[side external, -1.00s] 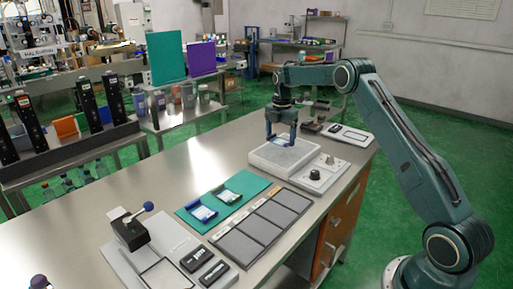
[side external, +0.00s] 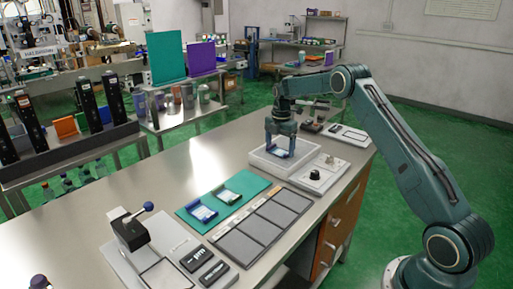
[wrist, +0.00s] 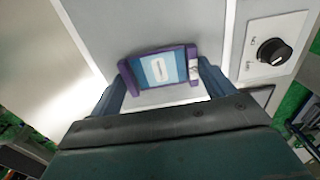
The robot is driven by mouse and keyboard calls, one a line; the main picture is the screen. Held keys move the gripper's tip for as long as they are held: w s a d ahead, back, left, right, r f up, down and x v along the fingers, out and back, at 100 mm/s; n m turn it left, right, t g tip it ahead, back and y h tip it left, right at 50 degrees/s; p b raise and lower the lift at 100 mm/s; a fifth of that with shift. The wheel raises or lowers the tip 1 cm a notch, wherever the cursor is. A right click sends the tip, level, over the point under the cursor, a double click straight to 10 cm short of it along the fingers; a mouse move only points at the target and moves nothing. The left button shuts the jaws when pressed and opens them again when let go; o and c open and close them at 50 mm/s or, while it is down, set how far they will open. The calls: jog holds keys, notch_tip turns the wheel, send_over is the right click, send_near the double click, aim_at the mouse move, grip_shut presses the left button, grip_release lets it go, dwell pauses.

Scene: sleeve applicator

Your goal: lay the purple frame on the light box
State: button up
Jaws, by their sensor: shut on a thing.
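The purple frame (wrist: 134,77) holds a pale blue insert with a white figure and lies between my two fingers in the wrist view. My gripper (side external: 281,155) is shut on it, a finger at each end. The white light box (side external: 262,163) is directly below, and it also fills the area around the frame in the wrist view (wrist: 130,25). The frame is at or just above the box's top; I cannot tell whether it touches. In the side view the fingers partly hide the frame.
A control panel with a black knob (side external: 316,174) adjoins the light box. A teal mat (side external: 249,184) holds two other frames, one blue (side external: 203,213). A row of grey panels (side external: 256,228) lies in front. Bare steel tabletop (side external: 150,185) is free at left.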

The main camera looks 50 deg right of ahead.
aim_at(280, 152)
jog(key=shift+f, duration=0.15)
jog(key=o, duration=0.9)
notch_tip(280, 152, up, 12)
jog(key=shift+r, duration=0.2)
dwell(0.5)
